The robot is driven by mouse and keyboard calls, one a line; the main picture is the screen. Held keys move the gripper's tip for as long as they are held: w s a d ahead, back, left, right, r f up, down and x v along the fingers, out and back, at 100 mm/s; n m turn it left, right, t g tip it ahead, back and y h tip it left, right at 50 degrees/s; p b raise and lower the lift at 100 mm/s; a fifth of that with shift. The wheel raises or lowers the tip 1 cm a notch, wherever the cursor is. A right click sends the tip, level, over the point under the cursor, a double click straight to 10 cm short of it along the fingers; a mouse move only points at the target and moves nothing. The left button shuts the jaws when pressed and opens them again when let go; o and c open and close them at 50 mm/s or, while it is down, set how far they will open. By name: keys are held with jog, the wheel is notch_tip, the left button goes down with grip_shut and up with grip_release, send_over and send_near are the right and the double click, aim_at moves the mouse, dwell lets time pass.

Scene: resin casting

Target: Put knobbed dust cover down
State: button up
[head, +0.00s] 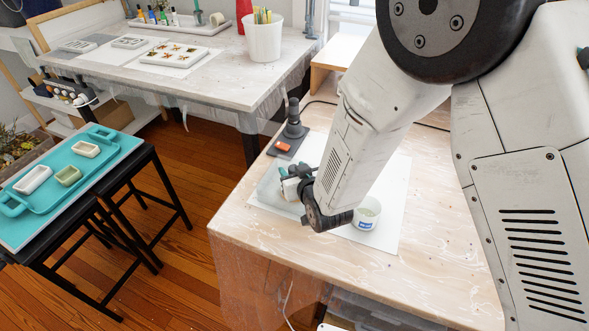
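A clear, see-through cover, which looks like the knobbed dust cover (268,187), is on or just above the white sheet (388,222) on the near wooden table. My gripper (283,175) is at the right side of this cover, seeming to touch it. The fingertips are small and partly hidden by my wrist, so I cannot tell whether they are closed on a knob. The knob itself is not clearly visible. I cannot tell whether the cover's lower edge rests on the sheet.
A white cup (367,212) stands on the sheet right of my wrist. A dark upright device (292,130) stands behind the cover, with an orange item (283,146) beside it. The table's front (330,262) is clear. A teal tray (50,205) sits on stools at left.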

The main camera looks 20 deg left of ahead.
jog(key=shift+r, duration=0.15)
jog(key=shift+r, duration=0.35)
jog(key=v, duration=1.2)
jog(key=shift+w+r, duration=0.1)
jog(key=w+d+r+m+g+h, duration=0.1)
jog(key=d+r+m+g+h, duration=0.15)
jog(key=d+r, duration=0.55)
jog(key=w+d+r+m+g+h, duration=0.1)
jog(key=w+d+r+m+h, duration=0.2)
jog(key=d, duration=0.9)
jog(key=s+d+r+m+g+h, duration=0.1)
jog(key=s+d+r+g, duration=0.2)
jog(key=s+d, duration=0.6)
jog(key=s+d+r+m+g+h, duration=0.1)
jog(key=s+d+r+g+h, duration=0.1)
jog(key=s+d+r, duration=0.5)
jog(key=s+d+g, duration=0.1)
jog(key=s+d, duration=0.1)
jog(key=s, duration=0.4)
jog(key=shift+r, duration=0.4)
